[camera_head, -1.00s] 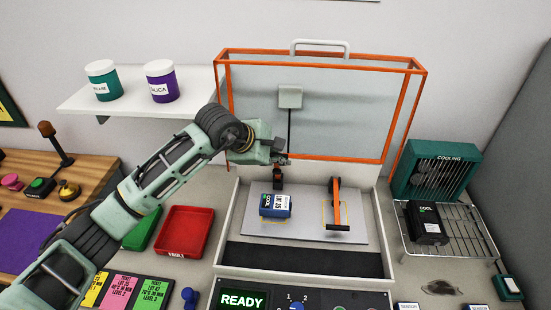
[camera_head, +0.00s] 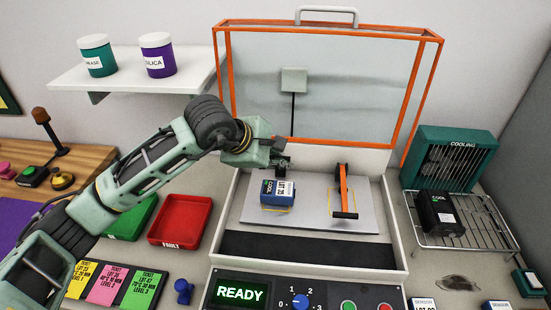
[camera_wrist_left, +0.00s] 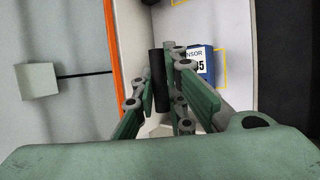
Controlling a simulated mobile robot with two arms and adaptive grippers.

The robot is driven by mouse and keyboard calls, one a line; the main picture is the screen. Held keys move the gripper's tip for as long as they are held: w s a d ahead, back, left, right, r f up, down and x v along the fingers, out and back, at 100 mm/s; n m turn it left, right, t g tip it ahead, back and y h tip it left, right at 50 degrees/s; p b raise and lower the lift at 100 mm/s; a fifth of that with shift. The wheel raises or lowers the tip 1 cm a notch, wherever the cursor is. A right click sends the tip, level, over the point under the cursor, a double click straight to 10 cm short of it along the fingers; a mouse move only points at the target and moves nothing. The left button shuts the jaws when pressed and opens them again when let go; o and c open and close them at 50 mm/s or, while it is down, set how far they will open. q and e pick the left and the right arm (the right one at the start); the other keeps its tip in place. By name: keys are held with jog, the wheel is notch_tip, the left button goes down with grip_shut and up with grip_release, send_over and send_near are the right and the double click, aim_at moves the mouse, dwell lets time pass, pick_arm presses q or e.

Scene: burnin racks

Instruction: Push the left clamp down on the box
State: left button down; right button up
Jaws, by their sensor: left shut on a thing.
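The blue box (camera_head: 277,194) with a white label lies on the grey plate (camera_head: 318,224) inside the open chamber. It also shows in the left wrist view (camera_wrist_left: 203,60). My left gripper (camera_head: 283,162) is at the back of the box, above it. In the left wrist view its fingers (camera_wrist_left: 166,88) are closed around the black bar of the left clamp (camera_wrist_left: 158,78). In the head view the gripper mostly hides this clamp. The right clamp (camera_head: 342,190), with an orange arm and black bar, stands at the right on the plate. My right gripper is not in view.
The clear orange-framed lid (camera_head: 430,85) stands open behind the plate. A control panel (camera_head: 275,295) reading READY is in front. A red FAULT tray (camera_head: 180,222) is left of the chamber, a wire rack (camera_head: 478,232) with a black box (camera_head: 440,212) is at right.

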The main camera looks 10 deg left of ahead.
pick_arm(q)
jog(key=shift+s+f, duration=0.15)
jog(key=shift+f, duration=0.05)
jog(key=c, duration=2.2)
grip_release()
jog(key=o, duration=0.4)
jog(key=shift+r, duration=0.1)
jog(key=shift+o, duration=0.2)
jog(key=v, duration=1.2)
jog(key=shift+c, duration=0.3)
